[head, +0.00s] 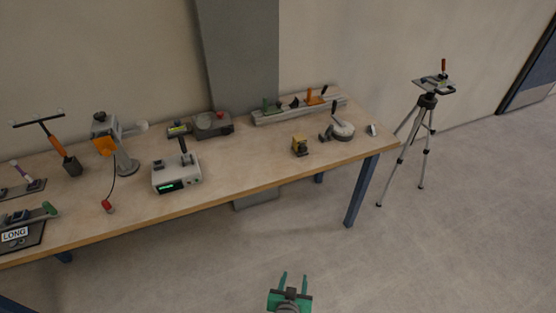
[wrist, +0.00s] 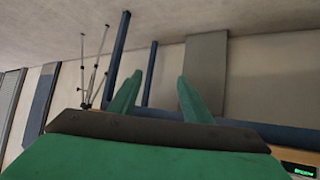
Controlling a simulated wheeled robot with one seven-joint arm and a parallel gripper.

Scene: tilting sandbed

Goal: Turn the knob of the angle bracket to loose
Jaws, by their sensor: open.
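My gripper (head: 293,278) is at the bottom of the head view, in front of the table and over the floor. Its two green fingers stand apart with nothing between them; they also show in the wrist view (wrist: 160,95). I cannot tell for sure which thing is the angle bracket. A small yellow and dark piece (head: 300,146) sits near the table's front edge, and a grey round piece with a dark handle (head: 343,131) is to its right.
The wooden table (head: 240,180) carries a grey box with a green display (head: 177,172), an orange-headed stand (head: 104,147), a rail with green and orange clamps (head: 300,110) and a "LONG" plate (head: 15,235). A tripod (head: 428,102) stands right. Floor in front is clear.

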